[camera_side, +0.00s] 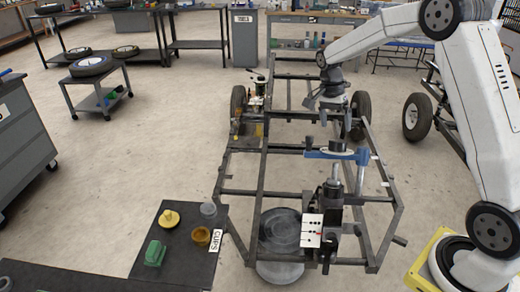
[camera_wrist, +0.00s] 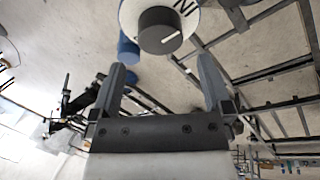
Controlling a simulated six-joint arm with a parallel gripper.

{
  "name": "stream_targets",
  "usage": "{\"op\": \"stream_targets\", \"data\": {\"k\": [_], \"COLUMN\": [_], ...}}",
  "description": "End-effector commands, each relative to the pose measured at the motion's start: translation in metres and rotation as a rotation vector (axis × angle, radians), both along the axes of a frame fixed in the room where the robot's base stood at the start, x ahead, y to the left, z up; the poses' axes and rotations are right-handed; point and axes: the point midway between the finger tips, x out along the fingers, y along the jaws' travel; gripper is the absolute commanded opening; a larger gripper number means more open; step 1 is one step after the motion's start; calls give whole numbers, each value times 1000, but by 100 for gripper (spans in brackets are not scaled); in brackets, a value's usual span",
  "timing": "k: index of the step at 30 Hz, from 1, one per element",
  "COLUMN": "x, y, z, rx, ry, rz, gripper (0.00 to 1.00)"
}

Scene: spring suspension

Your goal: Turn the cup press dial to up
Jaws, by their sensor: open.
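The cup press (camera_side: 334,190) stands at the near end of the dark metal frame, with a blue arm (camera_side: 318,154) across its top. Its dial (camera_side: 337,146) sits on that arm, a dark grey knob in the side view. In the wrist view the dial (camera_wrist: 160,30) is a grey knob with a small white mark on a white disc. A letter N shows on the disc, which is cut off by the top edge. My gripper (camera_side: 336,116) is above the dial, pointing down, open and empty. In the wrist view the dial lies beyond and between my fingertips (camera_wrist: 162,62).
A dark bench (camera_side: 172,258) labelled CUPS at the lower left holds yellow, green, grey and brown pieces. A white panel (camera_side: 312,230) is on the press's front. Frame bars (camera_side: 250,160) and wheels surround the press. Open floor (camera_side: 130,150) lies left of the frame.

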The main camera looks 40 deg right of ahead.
Motion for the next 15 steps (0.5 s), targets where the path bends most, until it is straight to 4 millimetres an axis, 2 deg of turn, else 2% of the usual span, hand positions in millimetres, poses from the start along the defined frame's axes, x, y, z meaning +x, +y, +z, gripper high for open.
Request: {"op": "stream_targets", "data": {"k": [15], "x": [-16], "y": [-1], "z": [-56], "rx": [1], "ry": [2], "rz": [1], "gripper": [100]}}
